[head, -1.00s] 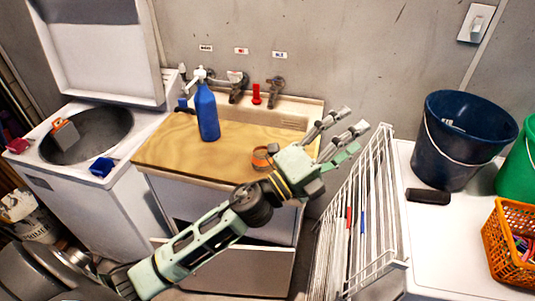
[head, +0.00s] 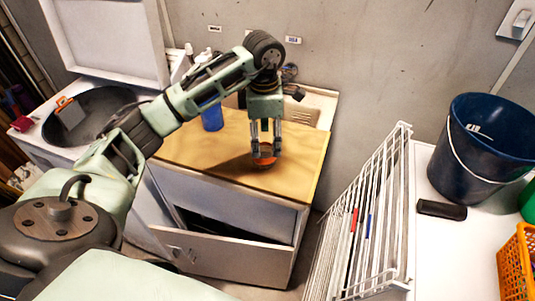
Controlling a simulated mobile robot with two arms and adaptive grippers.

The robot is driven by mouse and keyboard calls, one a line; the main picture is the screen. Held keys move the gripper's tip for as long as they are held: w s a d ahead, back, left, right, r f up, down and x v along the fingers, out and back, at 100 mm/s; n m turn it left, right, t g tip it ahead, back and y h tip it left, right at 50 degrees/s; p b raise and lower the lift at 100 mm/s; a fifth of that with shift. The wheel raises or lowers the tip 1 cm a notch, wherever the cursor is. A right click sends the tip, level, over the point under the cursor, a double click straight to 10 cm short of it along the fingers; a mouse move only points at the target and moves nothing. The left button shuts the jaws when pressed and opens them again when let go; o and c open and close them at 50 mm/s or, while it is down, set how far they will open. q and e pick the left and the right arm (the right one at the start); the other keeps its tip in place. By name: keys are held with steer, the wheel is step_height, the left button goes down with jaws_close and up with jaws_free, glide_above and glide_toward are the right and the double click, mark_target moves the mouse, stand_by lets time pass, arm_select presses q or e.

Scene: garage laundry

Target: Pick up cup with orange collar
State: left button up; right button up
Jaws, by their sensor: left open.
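The cup with the orange collar (head: 265,161) stands on the wooden top of the cabinet, near its front edge. My left gripper (head: 265,150) points down over the cup, with one finger on each side of it. The jaws are open, and the fingers hide part of the cup. I cannot tell whether the fingers touch it. My right gripper is not in view.
The wooden worktop (head: 205,152) is clear around the cup. A blue bottle (head: 212,117) stands behind my arm. The drawer (head: 220,256) below is partly open. A white drying rack (head: 362,220) stands to the right, near a dark blue bucket (head: 485,148).

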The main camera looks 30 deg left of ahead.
mark_target(264, 154)
arm_select(q)
steer(key=shift+s+a+f, duration=0.1)
steer(key=shift+a+f, duration=0.15)
steer(key=shift+f, duration=0.05)
step_height(264, 154, down, 6)
steer(key=p, duration=0.3)
steer(key=shift+f, duration=0.45)
steer(key=shift+c, duration=0.3)
steer(key=c, duration=0.9)
steer(key=shift+r, duration=0.1)
